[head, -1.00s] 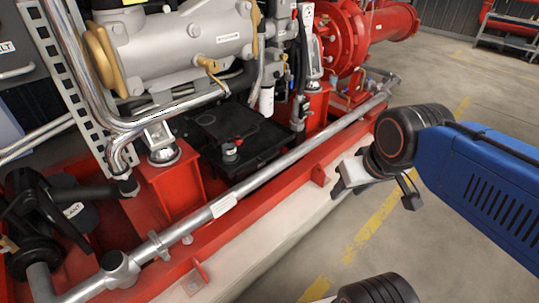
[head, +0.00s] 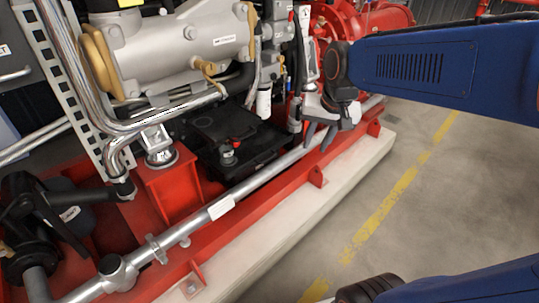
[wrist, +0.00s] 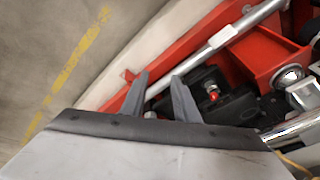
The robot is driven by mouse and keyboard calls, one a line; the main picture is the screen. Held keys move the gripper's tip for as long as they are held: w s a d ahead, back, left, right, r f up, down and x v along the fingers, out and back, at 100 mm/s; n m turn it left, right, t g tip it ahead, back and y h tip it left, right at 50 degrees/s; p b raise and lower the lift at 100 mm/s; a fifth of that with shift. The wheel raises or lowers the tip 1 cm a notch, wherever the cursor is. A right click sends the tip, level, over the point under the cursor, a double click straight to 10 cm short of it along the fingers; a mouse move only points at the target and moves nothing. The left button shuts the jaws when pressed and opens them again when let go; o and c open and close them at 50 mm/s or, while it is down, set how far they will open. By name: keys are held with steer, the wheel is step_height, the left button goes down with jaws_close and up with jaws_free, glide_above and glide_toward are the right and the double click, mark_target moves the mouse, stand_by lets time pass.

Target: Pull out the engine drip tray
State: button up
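A flat black tray-like unit (head: 240,143) lies low under the grey engine, behind a silver pipe rail (head: 250,185). A red cap and a round grey fitting show on its near part; I cannot tell whether it is the drip tray or something resting on it. It also shows in the wrist view (wrist: 212,85). My gripper (head: 317,143) is at the rail's right part, right of the black unit. In the wrist view my gripper (wrist: 160,78) has two grey fingers apart with nothing held between them. I cannot tell whether they touch the rail.
A red base frame (head: 260,195) with brackets runs along a pale concrete plinth (head: 300,215). The grey engine (head: 175,45) and a bent chrome pipe (head: 120,125) stand above. The floor (head: 440,200) with a yellow line is clear at the right.

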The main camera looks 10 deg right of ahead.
steer(key=w+a+f+m+g, duration=0.1)
steer(key=w+f+m, duration=0.1)
steer(key=w, duration=0.6)
steer(key=w+a+f+m, duration=0.1)
steer(key=w+m, duration=0.1)
steer(key=w, duration=0.6)
steer(key=m, duration=0.4)
glide_toward(269, 158)
steer(key=shift+g+y, duration=0.3)
steer(key=shift+g, duration=0.1)
steer(key=f, duration=0.2)
steer(key=w+f, duration=0.1)
steer(key=f, duration=0.1)
steer(key=w+f, duration=0.1)
steer(key=f, duration=0.2)
jaws_close()
